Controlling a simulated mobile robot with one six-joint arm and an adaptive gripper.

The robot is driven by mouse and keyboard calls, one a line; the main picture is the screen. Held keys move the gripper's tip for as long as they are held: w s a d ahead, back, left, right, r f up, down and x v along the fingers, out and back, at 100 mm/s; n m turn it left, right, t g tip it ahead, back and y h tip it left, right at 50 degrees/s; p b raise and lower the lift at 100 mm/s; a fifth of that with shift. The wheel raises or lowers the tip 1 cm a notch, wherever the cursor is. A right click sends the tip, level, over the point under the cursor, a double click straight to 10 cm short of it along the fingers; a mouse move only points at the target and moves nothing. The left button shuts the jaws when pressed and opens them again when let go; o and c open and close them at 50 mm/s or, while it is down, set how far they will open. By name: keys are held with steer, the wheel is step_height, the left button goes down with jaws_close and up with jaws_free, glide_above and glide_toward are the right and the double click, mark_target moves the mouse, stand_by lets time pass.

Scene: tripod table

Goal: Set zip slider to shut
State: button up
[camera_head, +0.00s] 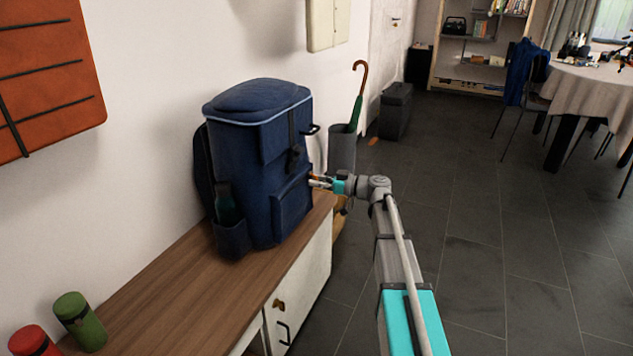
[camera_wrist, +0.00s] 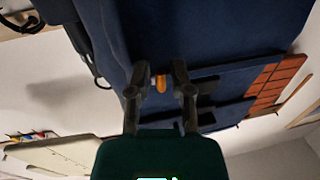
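A dark blue backpack (camera_head: 268,135) stands upright on a wooden-topped cabinet (camera_head: 165,275) against the wall. My gripper (camera_head: 320,182) is at the right side of the backpack, close to its front pocket. In the wrist view the backpack's blue fabric (camera_wrist: 225,35) fills the upper middle. A small orange tab (camera_wrist: 160,83), which looks like the zip slider's pull, lies between the two fingers of my gripper (camera_wrist: 160,72). The fingers are apart, with a gap on each side of the tab. The zip track itself is hard to make out.
A green canister (camera_head: 80,320) and a red one (camera_head: 35,342) stand at the cabinet's near end. An umbrella (camera_head: 357,95) stands in a grey holder (camera_head: 342,150) behind the backpack. The floor at right is open up to the table (camera_head: 585,85).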

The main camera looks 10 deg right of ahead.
mark_target(280, 206)
jaws_close()
steer(key=shift+s, duration=0.1)
steer(key=s+a, duration=0.3)
steer(key=s, duration=0.1)
steer(key=s+a, duration=0.3)
steer(key=s, duration=0.1)
steer(key=s+a, duration=0.3)
steer(key=s, duration=0.1)
steer(key=shift+a, duration=0.25)
steer(key=shift+o, duration=2.1)
jaws_free()
steer(key=shift+d, duration=0.1)
steer(key=v, duration=1.1)
steer(key=shift+d, duration=0.35)
